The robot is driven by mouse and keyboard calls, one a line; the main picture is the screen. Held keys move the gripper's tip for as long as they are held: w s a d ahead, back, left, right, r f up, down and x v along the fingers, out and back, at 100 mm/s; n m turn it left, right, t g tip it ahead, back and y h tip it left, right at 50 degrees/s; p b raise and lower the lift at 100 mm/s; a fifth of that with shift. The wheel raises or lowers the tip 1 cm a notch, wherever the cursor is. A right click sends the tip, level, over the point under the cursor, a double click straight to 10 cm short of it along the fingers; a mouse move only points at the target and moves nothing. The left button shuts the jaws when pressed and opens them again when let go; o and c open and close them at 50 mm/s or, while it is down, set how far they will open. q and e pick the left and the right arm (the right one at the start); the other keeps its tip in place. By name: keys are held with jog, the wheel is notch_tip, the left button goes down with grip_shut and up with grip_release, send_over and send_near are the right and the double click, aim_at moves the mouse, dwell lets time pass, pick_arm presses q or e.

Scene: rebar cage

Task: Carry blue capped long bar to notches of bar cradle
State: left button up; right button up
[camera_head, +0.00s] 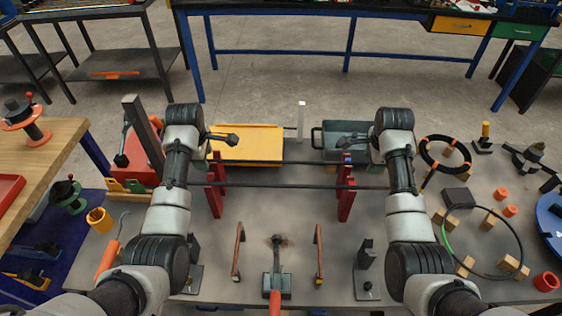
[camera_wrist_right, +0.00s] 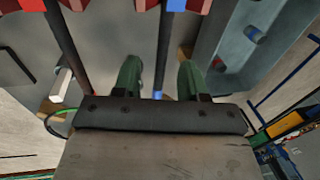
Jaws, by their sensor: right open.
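The blue capped long bar (camera_head: 290,162) lies across the two red stands of the bar cradle (camera_head: 346,195), at their far side. Its blue end cap (camera_wrist_right: 157,95) shows in the right wrist view between the green fingers of my right gripper (camera_wrist_right: 158,80), which is open. The bar meets the blue-marked part of the red stand; I cannot tell how deep it sits in the notch. A second dark bar (camera_head: 280,185) crosses the stands nearer to me. My left gripper (camera_head: 228,138) is near the left stand; its fingers are too small to read.
A yellow tray (camera_head: 245,145) and a grey-blue bin (camera_head: 345,128) stand behind the cradle. In front are a red-handled tool (camera_head: 276,280) and two thin brown uprights (camera_head: 238,252). Rings and wooden blocks (camera_head: 488,220) occupy the right side.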

pick_arm(q)
jog(key=shift+c, duration=0.3)
pick_arm(e)
jog(key=shift+c, duration=0.3)
pick_arm(q)
grip_shut()
pick_arm(e)
grip_shut()
pick_arm(q)
jog(key=shift+r, duration=0.1)
pick_arm(e)
jog(key=shift+r, duration=0.1)
